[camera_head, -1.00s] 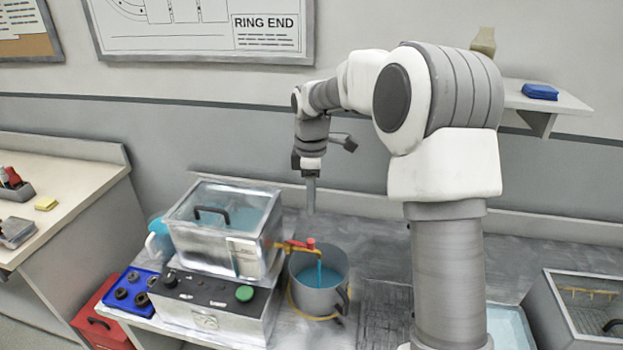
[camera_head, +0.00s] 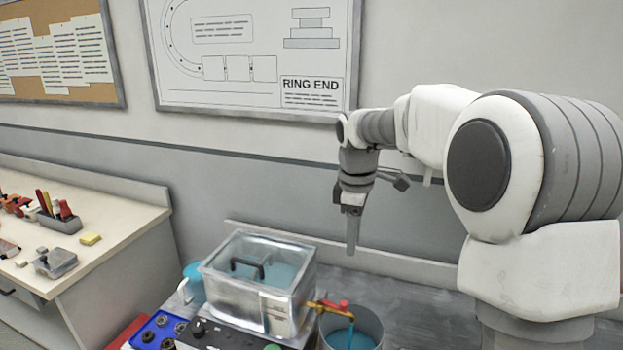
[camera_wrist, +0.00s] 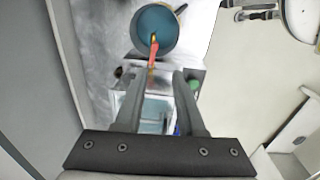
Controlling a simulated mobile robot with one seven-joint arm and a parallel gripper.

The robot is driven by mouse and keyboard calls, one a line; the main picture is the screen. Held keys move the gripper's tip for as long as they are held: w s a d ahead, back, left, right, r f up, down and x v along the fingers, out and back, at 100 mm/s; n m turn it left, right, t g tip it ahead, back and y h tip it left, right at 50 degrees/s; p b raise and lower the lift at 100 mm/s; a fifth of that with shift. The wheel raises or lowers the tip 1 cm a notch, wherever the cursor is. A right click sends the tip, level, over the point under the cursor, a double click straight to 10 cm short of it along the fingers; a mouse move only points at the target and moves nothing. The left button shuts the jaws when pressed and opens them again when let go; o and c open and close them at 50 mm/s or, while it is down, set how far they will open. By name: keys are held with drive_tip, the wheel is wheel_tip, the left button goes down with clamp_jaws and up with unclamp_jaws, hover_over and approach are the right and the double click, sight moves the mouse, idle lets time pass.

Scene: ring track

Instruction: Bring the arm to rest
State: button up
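My arm reaches left from my column, and my gripper (camera_head: 352,240) hangs down from it above the bench at the back, behind and right of a clear-lidded tank. In the wrist view my gripper (camera_wrist: 159,80) has its two fingers well apart, with nothing held between them. Below and beyond the fingers show the tank (camera_wrist: 155,112), a red tap handle (camera_wrist: 154,57) and a pot of blue liquid (camera_wrist: 165,28). The fingers look clear of all of them.
The lidded tank (camera_head: 262,298) stands on a control box (camera_head: 215,338), beside a pot (camera_head: 352,322) under a tap (camera_head: 335,306). A blue tray (camera_head: 158,332) is to their left. A side table (camera_head: 110,225) with tools is at far left. The wall behind carries boards.

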drive_tip(key=s+d+r+m+t, duration=0.1)
drive_tip(key=s+m, duration=0.5)
drive_tip(key=s, duration=0.7)
drive_tip(key=s+d+r+m+t, duration=0.1)
drive_tip(key=s+m, duration=0.6)
drive_tip(key=s, duration=0.7)
drive_tip(key=r+t, duration=0.1)
drive_tip(key=t, duration=0.1)
drive_tip(key=shift+s+d+m+t, duration=0.2)
drive_tip(key=shift+m+t, duration=0.1)
drive_tip(key=shift+t, duration=0.1)
